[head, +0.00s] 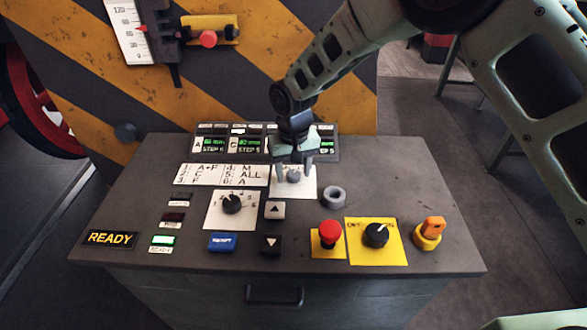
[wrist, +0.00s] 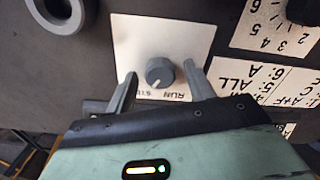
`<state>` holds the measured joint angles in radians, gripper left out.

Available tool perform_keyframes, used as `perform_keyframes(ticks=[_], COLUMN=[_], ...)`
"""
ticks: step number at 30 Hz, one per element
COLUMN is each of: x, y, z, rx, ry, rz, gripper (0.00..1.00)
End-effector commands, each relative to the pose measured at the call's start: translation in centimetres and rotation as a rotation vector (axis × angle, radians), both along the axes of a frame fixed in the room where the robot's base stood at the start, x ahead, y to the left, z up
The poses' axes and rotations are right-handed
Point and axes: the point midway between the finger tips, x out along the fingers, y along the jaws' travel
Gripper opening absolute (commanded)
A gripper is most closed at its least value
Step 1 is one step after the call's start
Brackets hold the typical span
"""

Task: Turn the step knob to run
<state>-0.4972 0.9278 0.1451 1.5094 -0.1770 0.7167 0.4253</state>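The step knob (wrist: 159,72) is a small grey round knob on a white plate (wrist: 125,40) marked RUN and ST…, upside down in the wrist view. Its white pointer line faces the lettered side, nearer the ST… word than RUN. In the head view the knob (head: 293,176) is on the console below the displays. My gripper (head: 293,172) is over it, pointing down. In the wrist view my gripper (wrist: 160,78) is open, one finger on each side of the knob, with gaps visible. My gripper hides part of the plate in the head view.
A grey ring (head: 334,197) stands right of the plate. A numbered selector dial (head: 231,204), a red button (head: 330,233), a black rotary switch (head: 376,235) and an orange key switch (head: 430,232) are on the console (head: 440,262). A display row (head: 250,144) stands behind.

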Motion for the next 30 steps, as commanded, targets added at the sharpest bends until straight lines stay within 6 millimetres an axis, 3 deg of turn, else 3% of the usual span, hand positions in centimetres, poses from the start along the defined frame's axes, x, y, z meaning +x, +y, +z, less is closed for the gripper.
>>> perform_keyframes(ticks=[1,4,5,17,30], x=[0.0,0.0,0.0,0.01,0.06], y=[0.0,0.0,0.0,0.0,-0.01], z=[0.01,0.02,0.03,0.01,0.01], rx=[0.0,0.0,0.0,0.0,0.001], ry=[0.0,0.0,0.0,0.0,0.0], rz=[0.0,0.0,0.0,0.058,0.402], gripper=[0.4,0.12,0.09,0.09,0.09])
